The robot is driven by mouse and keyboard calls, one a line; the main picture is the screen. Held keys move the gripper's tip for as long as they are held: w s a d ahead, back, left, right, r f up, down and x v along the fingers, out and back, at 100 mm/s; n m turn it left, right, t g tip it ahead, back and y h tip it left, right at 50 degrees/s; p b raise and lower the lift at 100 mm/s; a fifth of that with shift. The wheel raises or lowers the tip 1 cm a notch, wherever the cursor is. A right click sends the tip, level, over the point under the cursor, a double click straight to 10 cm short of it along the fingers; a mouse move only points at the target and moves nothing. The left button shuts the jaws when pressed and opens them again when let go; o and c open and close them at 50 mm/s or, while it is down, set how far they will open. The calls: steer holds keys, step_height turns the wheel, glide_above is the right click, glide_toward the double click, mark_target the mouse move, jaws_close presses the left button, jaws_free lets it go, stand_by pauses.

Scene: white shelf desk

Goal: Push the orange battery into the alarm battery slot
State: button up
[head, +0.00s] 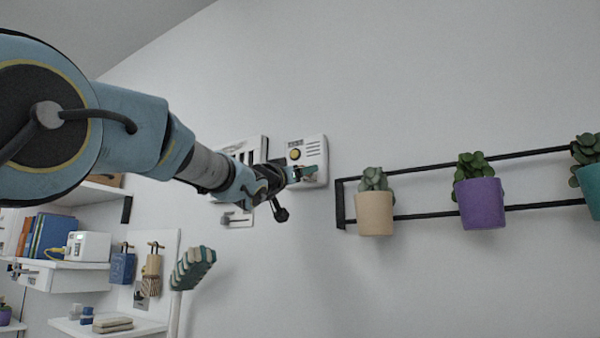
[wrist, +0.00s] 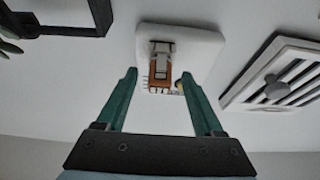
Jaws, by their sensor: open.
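The white alarm box (head: 316,149) is fixed to the wall in the middle of the head view, with a round yellow button on its face. In the wrist view the alarm (wrist: 205,45) fills the top centre. The orange battery (wrist: 158,74) shows at the alarm's slot, between my fingers from this viewpoint. I cannot tell how deep it sits. My gripper (wrist: 157,76) has its green fingers spread either side of the battery, with visible gaps. In the head view my gripper (head: 302,173) is close to the alarm's lower part and hides some of it.
A white slatted vent panel (wrist: 275,75) is on the wall beside the alarm. A black rail (head: 412,215) with potted plants is right of the alarm. Shelves with books (head: 50,240) are at the lower left. The wall above is clear.

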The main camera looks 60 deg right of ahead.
steer(key=b+v, duration=0.6)
steer(key=v, duration=0.4)
steer(key=shift+a, duration=0.35)
steer(key=shift+f, duration=0.1)
